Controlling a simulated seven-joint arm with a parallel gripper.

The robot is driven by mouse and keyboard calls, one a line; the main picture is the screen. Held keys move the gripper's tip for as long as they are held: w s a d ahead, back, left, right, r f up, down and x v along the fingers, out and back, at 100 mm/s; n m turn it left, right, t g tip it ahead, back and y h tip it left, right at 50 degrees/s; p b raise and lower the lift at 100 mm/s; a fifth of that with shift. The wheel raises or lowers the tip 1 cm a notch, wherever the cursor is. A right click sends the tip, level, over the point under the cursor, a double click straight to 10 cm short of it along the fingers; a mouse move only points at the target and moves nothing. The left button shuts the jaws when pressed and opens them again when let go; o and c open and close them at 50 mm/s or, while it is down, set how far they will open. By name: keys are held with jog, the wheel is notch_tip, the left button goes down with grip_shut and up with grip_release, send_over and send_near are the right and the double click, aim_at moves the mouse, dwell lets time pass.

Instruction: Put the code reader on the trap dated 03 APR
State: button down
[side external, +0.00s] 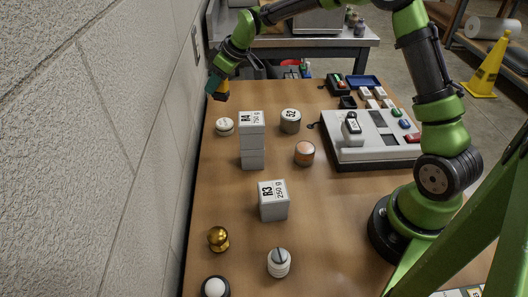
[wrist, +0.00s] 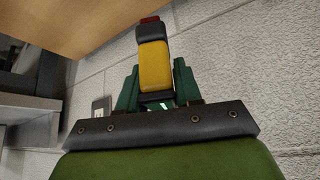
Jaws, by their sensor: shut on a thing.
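My gripper (side external: 217,84) is at the far left edge of the table, near the wall, raised above the tabletop. It is shut on a yellow and black code reader (side external: 223,87). In the wrist view the code reader (wrist: 154,65) sits between my green fingers, its yellow body capped in black with a red tip. I cannot make out a trap dated 03 APR; no such date is legible in either view.
A white console (side external: 370,150) is at right. The wall (side external: 110,150) borders the left.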

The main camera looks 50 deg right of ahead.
notch_tip(320, 180, down, 8)
jog(key=shift+r, duration=0.2)
jog(key=shift+f, duration=0.1)
jog(key=c, duration=0.8)
grip_release()
jog(key=shift+f, duration=0.1)
jog(key=shift+o, duration=0.2)
